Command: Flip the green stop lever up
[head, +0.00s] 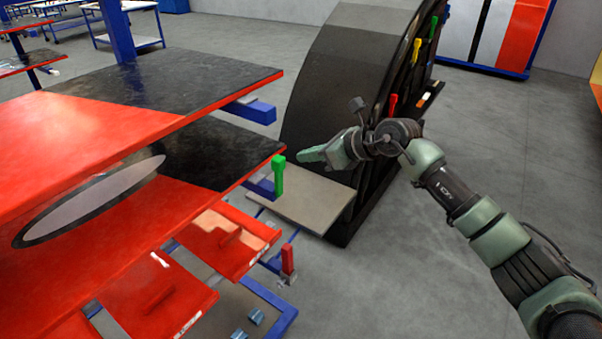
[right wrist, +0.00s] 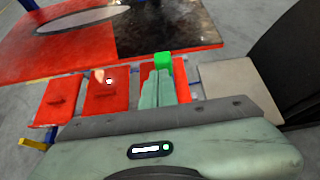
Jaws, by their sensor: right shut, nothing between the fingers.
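The green stop lever (head: 279,176) stands upright at the right end of the red and black panel rack in the head view. Its top shows as a green block (right wrist: 163,61) just beyond my fingertips in the right wrist view. My right gripper (head: 310,154) is shut and empty, a little to the right of the lever in the head view, with its fingers pointing left. In the right wrist view its fingers (right wrist: 157,88) lie together, close to the lever's green block; I cannot tell whether they touch. My left gripper is not in view.
A red lever (head: 288,260) stands below the green one. The red and black panel (head: 190,80) overhangs at left. A large black curved nosecone (head: 345,80) with coloured levers stands behind my right gripper. A grey plate (head: 310,205) lies below it. Open floor is at right.

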